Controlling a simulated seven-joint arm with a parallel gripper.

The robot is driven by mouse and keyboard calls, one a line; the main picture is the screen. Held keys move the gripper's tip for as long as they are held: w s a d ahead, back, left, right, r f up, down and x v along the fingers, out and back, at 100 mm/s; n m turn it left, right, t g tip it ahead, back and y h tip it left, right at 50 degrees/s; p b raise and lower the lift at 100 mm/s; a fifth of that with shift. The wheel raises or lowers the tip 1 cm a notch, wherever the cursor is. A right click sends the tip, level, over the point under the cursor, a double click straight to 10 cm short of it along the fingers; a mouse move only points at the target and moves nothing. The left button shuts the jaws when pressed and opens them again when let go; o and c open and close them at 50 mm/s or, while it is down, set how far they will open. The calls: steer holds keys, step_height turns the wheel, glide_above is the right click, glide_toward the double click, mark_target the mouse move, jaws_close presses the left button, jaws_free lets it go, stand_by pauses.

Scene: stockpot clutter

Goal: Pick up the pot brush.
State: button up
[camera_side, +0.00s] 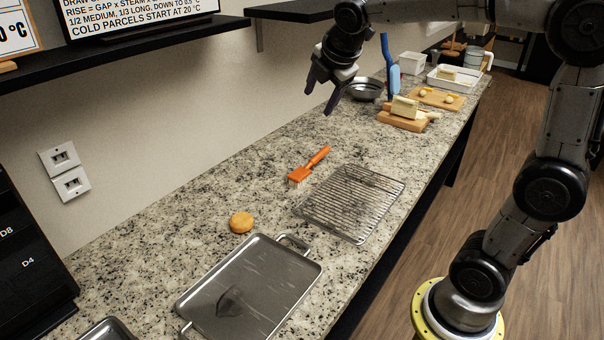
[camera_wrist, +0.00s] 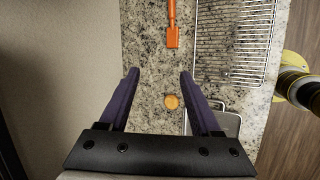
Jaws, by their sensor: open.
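The pot brush (camera_side: 309,167) has an orange handle and head with pale bristles. It lies on the speckled counter, left of the wire rack, with its bristle end toward the round yellow-brown item. In the wrist view the brush (camera_wrist: 172,32) is at the top, beyond my fingertips, and its handle end is cut off by the frame edge. My gripper (camera_side: 321,94) hangs well above the counter, near the wall and farther back than the brush. In the wrist view my gripper (camera_wrist: 159,73) has its two purple fingers spread wide, with nothing between them but counter below.
A wire rack (camera_side: 352,203) lies right of the brush. A round yellow-brown item (camera_side: 241,222) and a metal tray (camera_side: 250,288) lie nearer the camera. A metal bowl (camera_side: 366,88), blue-handled tool (camera_side: 391,75) and wooden boards (camera_side: 436,99) stand farther back. Shelves run along the wall.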

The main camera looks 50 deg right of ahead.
steer(key=w+d+f+n+g, duration=0.2)
steer(key=w+d+f, duration=0.5)
steer(key=w+f, duration=0.15)
steer(key=g, duration=0.2)
glide_above(313, 159)
steer(key=s+a, duration=0.1)
steer(key=a, duration=0.1)
step_height(313, 159, down, 14)
steer(key=f, duration=0.1)
steer(key=shift+h, duration=0.3)
steer(key=shift+x, duration=2.75)
jaws_close()
